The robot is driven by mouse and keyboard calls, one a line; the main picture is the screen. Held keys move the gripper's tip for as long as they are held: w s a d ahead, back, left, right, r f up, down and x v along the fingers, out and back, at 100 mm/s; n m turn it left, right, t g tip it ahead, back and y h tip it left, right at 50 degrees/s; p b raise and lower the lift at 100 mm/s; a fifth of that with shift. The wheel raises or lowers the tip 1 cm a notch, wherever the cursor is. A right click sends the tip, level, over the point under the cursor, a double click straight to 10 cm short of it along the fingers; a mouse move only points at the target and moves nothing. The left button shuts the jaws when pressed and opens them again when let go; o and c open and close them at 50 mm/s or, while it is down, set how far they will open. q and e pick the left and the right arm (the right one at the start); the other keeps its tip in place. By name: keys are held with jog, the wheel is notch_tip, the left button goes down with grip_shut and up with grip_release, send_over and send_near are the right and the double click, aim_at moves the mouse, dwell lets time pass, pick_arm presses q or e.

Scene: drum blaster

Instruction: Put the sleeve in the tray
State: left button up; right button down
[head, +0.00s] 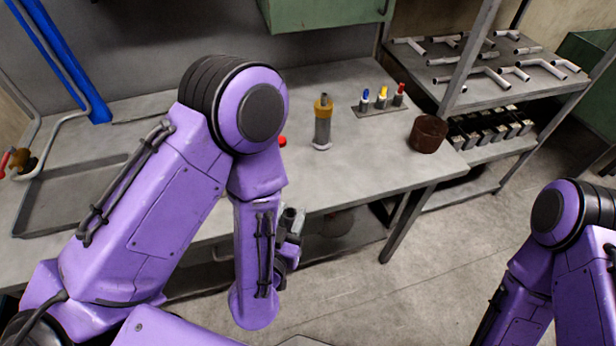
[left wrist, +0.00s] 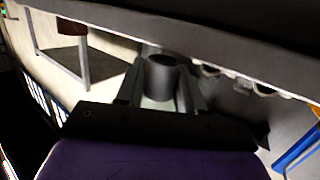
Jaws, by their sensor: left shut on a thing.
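The sleeve is a dark grey hollow cylinder (left wrist: 161,74). My left gripper (left wrist: 160,92) is shut on it, with a finger on either side and the open end showing. In the head view the sleeve (head: 289,215) sticks up from my left gripper (head: 291,236), in front of the bench's front edge; my forearm partly hides the gripper. A shallow grey tray (head: 50,205) lies on the bench at the left, partly hidden behind my left arm. My right arm shows at the lower right, but its gripper is out of view.
On the bench (head: 350,165) stand a yellow-topped cylinder (head: 323,125), a small rack with blue, yellow and red pieces (head: 382,98), and a brown pot (head: 428,134). A red piece (head: 282,141) shows beside my arm. Blue and grey pipes (head: 70,65) rise behind the tray.

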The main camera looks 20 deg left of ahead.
pick_arm(q)
jog(key=b, duration=0.5)
send_near(308, 179)
jog(key=shift+w+r, duration=0.2)
jog(key=shift+w, duration=0.4)
jog(key=shift+w+r, duration=0.15)
jog(key=shift+w, duration=0.45)
jog(key=w, duration=0.1)
jog(key=w+p, duration=0.1)
jog(key=shift+w+a+r, duration=0.1)
jog(key=shift+w+r, duration=0.2)
jog(key=shift+r, duration=0.1)
jog(key=w+p, duration=0.2)
jog(key=w, duration=0.3)
jog(key=shift+f, duration=0.35)
jog(key=o, duration=1.1)
